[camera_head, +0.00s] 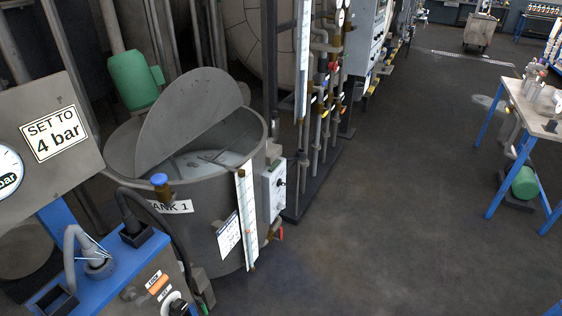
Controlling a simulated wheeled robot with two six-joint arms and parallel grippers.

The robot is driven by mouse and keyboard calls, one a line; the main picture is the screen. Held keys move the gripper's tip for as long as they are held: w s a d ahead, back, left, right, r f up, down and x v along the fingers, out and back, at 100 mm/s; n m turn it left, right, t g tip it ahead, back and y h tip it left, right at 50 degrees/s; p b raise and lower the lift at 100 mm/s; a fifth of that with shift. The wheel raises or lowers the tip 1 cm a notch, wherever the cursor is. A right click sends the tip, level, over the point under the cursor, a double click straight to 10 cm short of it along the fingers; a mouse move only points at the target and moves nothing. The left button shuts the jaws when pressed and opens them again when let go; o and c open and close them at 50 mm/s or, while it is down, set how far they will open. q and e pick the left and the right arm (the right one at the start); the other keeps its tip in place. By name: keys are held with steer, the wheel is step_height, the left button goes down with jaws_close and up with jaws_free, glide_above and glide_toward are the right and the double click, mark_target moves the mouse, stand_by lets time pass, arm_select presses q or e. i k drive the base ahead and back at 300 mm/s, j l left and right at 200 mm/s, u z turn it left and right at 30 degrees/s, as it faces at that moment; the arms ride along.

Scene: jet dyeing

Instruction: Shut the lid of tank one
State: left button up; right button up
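Tank one (190,237) is a round grey metal vessel left of centre, with a partly covered "TANK 1" label on its front. Its lid (192,112) is a grey half-disc plate. The lid stands raised and tilted across the top, open. Pale liquid or a light inner surface shows in the opening below it. A blue knob (160,180) is at the tank's near rim. Neither of my grippers is in view.
A panel marked "SET TO 4 bar" (54,131) and a blue-topped control box (110,262) stand close at the left. Pipes with valves (325,100) rise behind the tank. A blue-legged table (535,110) is at the right. The floor between is clear.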

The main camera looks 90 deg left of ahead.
mark_target(198, 100)
steer(key=k+u, duration=0.2)
steer(key=u, duration=0.35)
steer(key=l+u, duration=0.1)
steer(key=u, duration=2.8)
steer(key=i+l, duration=0.2)
steer(key=l, duration=0.15)
steer(key=i+l+u, duration=0.15)
steer(key=l, duration=0.2)
steer(key=i+l, duration=0.25)
steer(key=l, duration=0.15)
steer(key=i+l+u, duration=0.1)
steer(key=l, duration=0.25)
steer(key=i+l, duration=0.25)
steer(key=l, duration=0.15)
steer(key=u, duration=0.05)
